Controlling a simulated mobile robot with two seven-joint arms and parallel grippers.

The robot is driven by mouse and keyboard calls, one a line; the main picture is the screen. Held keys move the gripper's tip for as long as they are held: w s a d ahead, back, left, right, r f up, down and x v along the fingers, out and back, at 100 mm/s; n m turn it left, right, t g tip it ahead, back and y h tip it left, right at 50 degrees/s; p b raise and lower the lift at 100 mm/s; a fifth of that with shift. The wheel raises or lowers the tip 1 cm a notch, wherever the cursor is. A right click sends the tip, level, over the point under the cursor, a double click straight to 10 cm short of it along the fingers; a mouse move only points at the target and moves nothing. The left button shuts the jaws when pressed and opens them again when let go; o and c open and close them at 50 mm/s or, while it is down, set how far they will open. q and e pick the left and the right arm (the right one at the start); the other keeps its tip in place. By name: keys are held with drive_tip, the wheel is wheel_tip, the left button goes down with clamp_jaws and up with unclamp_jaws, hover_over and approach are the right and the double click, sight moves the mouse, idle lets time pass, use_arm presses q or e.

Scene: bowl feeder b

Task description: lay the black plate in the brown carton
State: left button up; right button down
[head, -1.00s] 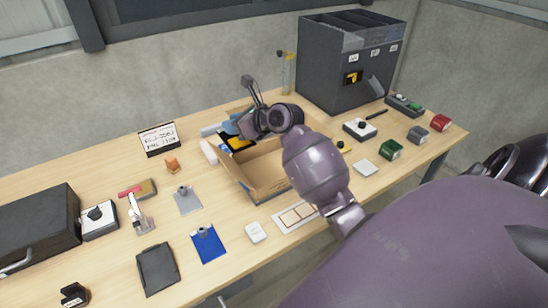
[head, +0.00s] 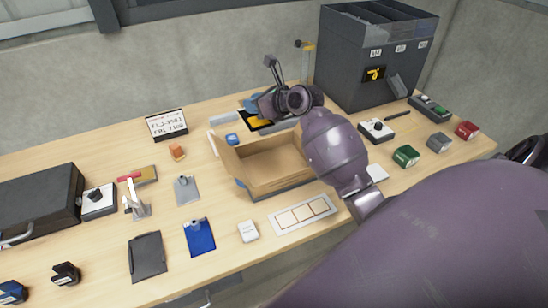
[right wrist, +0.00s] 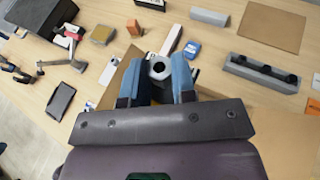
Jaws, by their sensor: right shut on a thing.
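The black plate (head: 251,122) shows as a dark flat edge by a yellow patch, under my right gripper (head: 262,108) in the head view. In the right wrist view my right gripper (right wrist: 156,82) has its two blue fingers closed on a grey ringed knob, with the dark plate (right wrist: 160,93) below it, mostly hidden. The brown carton (head: 248,181) is open and its visible inside is empty. The gripper is beyond the carton's back edge in the head view; its height is unclear. My left gripper is out of view.
A blue clipboard-like plate (head: 203,240), a grey one (head: 188,192) and a black folder-like sheet (head: 147,261) lie left of the carton. A white framed strip (head: 301,214) lies in front. A dark bin unit (head: 352,72) stands behind right.

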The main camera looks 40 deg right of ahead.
drive_tip(key=shift+f+b, duration=2.1)
drive_tip(key=shift+f, duration=7.9)
drive_tip(key=shift+r, duration=0.1)
drive_tip(key=shift+f, duration=0.4)
drive_tip(key=shift+f, duration=0.2)
